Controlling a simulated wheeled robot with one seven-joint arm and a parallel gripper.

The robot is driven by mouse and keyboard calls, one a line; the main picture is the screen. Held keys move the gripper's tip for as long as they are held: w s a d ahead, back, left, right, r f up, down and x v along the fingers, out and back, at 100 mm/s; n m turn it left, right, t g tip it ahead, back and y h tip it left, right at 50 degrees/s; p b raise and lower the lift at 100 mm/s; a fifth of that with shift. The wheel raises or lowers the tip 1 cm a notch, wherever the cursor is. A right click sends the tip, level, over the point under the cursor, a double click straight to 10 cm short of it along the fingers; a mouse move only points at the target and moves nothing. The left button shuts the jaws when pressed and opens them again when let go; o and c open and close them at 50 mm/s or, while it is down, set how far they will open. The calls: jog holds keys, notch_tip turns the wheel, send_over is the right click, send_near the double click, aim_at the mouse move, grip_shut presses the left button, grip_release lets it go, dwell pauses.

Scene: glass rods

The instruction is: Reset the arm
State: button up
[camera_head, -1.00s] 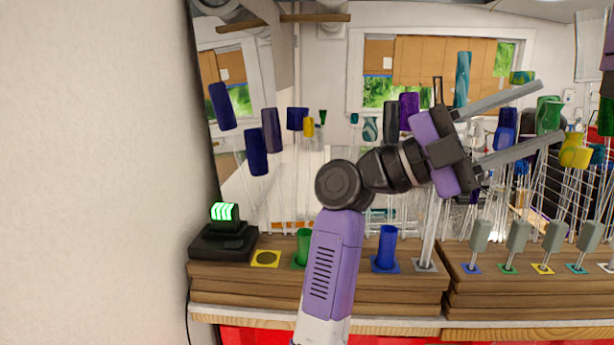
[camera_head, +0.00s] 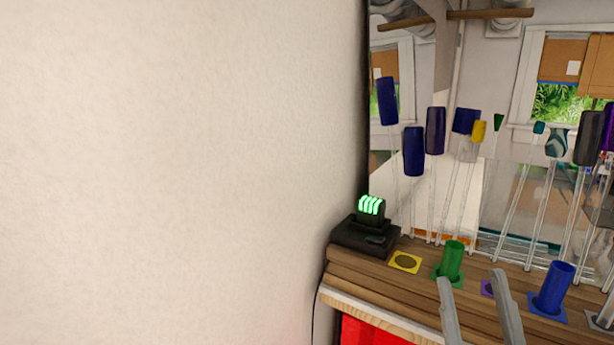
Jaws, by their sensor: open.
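My gripper (camera_head: 472,279) shows only as two grey fingers rising from the bottom edge of the head view. The fingers stand apart with nothing between them, so it is open and empty. The rest of my arm is out of view.
A green cup (camera_head: 449,262) and a blue cup (camera_head: 552,288) stand on the wooden bench (camera_head: 385,283). A black device with a green lit display (camera_head: 368,222) and a yellow square (camera_head: 405,262) are at its left end. Glass rods with coloured ends stand behind. A bare wall (camera_head: 170,170) fills the left.

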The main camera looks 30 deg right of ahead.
jog(key=s+a+f+g+y, duration=0.2)
jog(key=a+f+g+y, duration=0.1)
jog(key=f, duration=0.5)
jog(key=s+a+f+g+y, duration=0.2)
jog(key=a+f+g+y, duration=0.1)
jog(key=f, duration=0.5)
jog(key=shift+s+a+f+n+y, duration=0.4)
jog(key=shift+a+y, duration=0.3)
jog(key=shift+a, duration=0.3)
jog(key=s+a+f+g, duration=0.2)
jog(key=s+f, duration=0.1)
jog(key=s+a+f+m+g+y, duration=0.1)
jog(key=s+f+g, duration=0.1)
jog(key=s+f, duration=0.1)
jog(key=s+a+f+g, duration=0.2)
jog(key=s+f, duration=0.2)
jog(key=shift+s+a+m+y+b, duration=0.3)
jog(key=shift+y+b, duration=0.1)
jog(key=shift+c, duration=0.3)
